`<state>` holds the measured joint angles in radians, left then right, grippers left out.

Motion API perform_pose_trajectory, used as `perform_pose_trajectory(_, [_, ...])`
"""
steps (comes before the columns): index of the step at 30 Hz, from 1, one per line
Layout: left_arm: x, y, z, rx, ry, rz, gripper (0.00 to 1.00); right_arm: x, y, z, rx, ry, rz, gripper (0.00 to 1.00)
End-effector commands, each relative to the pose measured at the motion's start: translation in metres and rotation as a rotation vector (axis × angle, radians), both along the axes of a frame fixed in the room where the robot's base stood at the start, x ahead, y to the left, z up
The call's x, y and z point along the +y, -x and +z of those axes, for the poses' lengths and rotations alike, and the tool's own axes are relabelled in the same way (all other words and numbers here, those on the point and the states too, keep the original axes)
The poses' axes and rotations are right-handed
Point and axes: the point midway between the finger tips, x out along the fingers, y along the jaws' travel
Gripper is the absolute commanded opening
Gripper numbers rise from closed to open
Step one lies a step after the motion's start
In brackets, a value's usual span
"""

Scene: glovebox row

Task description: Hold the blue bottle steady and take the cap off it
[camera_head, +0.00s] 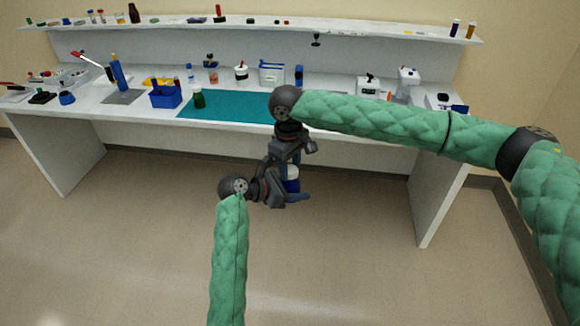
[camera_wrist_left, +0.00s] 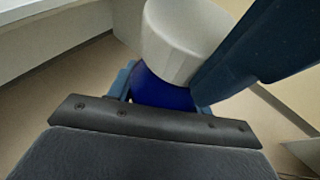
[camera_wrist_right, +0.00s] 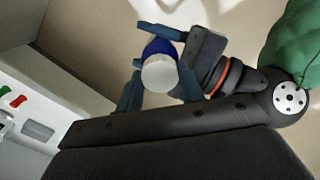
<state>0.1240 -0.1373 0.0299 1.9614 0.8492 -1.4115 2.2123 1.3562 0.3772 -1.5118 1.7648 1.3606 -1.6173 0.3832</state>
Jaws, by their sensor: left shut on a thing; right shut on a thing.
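The blue bottle (camera_head: 292,186) is held in the air in front of the bench, with its wide white cap (camera_head: 292,172) at the top. My left gripper (camera_head: 288,196) is shut on the blue body; the left wrist view shows the blue body (camera_wrist_left: 160,92) low between the fingers, with the white cap (camera_wrist_left: 182,40) above it. My right gripper (camera_head: 291,164) comes from above and is shut on the cap; the right wrist view shows the cap (camera_wrist_right: 159,74) between its fingers. The cap sits against the bottle top, and no gap shows. Part of the bottle is hidden by the grippers.
The white bench (camera_head: 100,108) stands just behind the grippers, with a teal mat (camera_head: 230,108) on it. The floor below the grippers is clear.

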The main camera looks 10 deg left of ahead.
Motion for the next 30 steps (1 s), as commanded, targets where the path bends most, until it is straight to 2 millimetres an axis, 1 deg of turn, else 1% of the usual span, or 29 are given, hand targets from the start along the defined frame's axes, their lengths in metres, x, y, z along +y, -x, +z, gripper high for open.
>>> perform_pose_trajectory(3, [0.0007, 0.0000, 0.0001, 0.000, 0.000, 0.001, 0.00, -0.0008, -0.0007, -0.0006, 0.005, 0.002, 0.164, 0.10])
perform_pose_trajectory(24, [0.0010, 0.0002, 0.0001, 0.000, 0.000, 0.001, 0.00, -0.0016, -0.0018, 0.0010, 0.032, 0.011, 1.161, 0.10])
perform_pose_trajectory(27, [0.0010, 0.0002, 0.0001, -0.001, -0.001, 0.001, 0.00, -0.0017, -0.0020, 0.0011, 0.035, 0.011, 1.264, 0.10])
perform_pose_trajectory(30, [0.0010, 0.0004, 0.0001, -0.001, -0.001, 0.001, 0.00, -0.0018, -0.0021, 0.0012, 0.036, 0.012, 1.321, 0.10])
